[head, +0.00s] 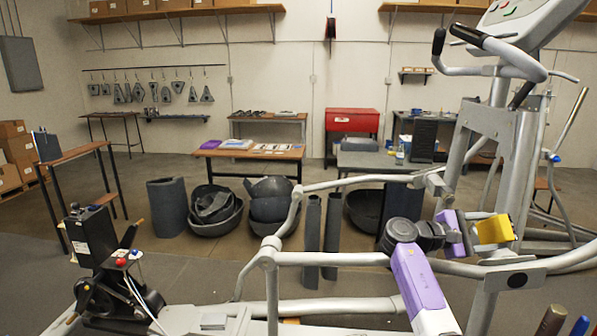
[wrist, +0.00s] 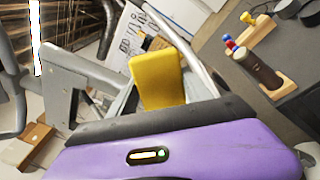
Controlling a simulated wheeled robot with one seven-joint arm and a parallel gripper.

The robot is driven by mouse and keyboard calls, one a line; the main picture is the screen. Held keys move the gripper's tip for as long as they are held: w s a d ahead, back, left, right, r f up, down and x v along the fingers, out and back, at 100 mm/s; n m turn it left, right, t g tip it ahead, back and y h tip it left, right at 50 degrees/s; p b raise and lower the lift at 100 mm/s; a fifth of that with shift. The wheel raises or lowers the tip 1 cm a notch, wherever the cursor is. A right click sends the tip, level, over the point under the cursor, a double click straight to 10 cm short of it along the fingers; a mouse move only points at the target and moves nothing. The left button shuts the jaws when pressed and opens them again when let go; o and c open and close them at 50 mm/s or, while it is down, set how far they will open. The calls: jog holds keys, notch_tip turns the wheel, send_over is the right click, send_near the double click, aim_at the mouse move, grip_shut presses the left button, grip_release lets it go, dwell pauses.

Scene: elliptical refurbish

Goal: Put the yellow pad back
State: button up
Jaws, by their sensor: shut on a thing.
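The yellow pad (head: 494,230) is a small block at the tip of my purple gripper (head: 472,232), which is shut on it. In the head view, the pad appears just above a grey bar of the elliptical machine (head: 330,259). I cannot tell whether they touch. In the wrist view, the yellow pad (wrist: 157,80) stands upright beyond the purple gripper body and its dark edge, with grey machine tubes behind and to its left. The gripper fingers are mostly hidden there.
The machine's upright (head: 470,140), handlebars and console (head: 525,20) rise close behind the gripper. Wooden blocks with handled tools (wrist: 262,68) show at right in the wrist view. A table (head: 250,153), a red cabinet (head: 352,120) and dark tubs (head: 212,205) stand farther back.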

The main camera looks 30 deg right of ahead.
jog(key=w+a+f+n+t+y, duration=0.3)
jog(key=a+f+n+t, duration=0.3)
jog(key=a, duration=1.2)
jog(key=w+a+f+n+t+y, duration=0.4)
jog(key=a+t, duration=0.7)
jog(key=a, duration=0.7)
jog(key=w+a+f+n+t+y, duration=0.3)
jog(key=a+f+n+t, duration=0.5)
jog(key=a, duration=1)
jog(key=w+n+t, duration=0.1)
jog(key=n, duration=0.1)
jog(key=shift+w+a+n, duration=0.15)
jog(key=shift+a+n, duration=0.15)
jog(key=shift+d+f, duration=0.1)
jog(key=shift+d, duration=0.05)
